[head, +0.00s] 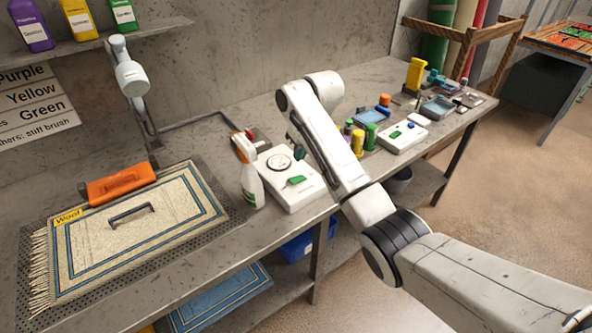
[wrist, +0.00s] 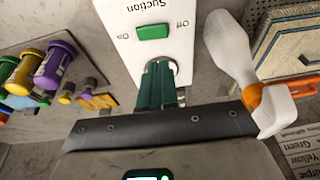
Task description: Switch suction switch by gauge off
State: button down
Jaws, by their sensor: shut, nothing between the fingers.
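The white suction box (head: 300,192) stands on the bench with a round gauge (head: 279,162) and a green switch (head: 296,180) on its top. In the wrist view the box is labelled Suction, and the green switch (wrist: 153,32) lies between the words On at left and Off at right. I cannot tell which way the switch is set. My gripper (head: 298,150) is above the back of the box. In the wrist view my gripper's dark green fingers (wrist: 160,72) are shut and empty, in front of the gauge, which they mostly hide. They appear apart from the switch.
A white spray bottle (head: 248,175) with an orange trigger stands just left of the box. Several coloured jars and a second white switch box (head: 402,137) are to the right.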

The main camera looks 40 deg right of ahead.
aim_at(294, 179)
jog(key=x, duration=0.5)
jog(key=s+p+x, duration=0.1)
jog(key=x, duration=0.2)
jog(key=shift+s+a+f, duration=0.1)
jog(key=shift+a+f, duration=0.05)
jog(key=shift+f, duration=0.1)
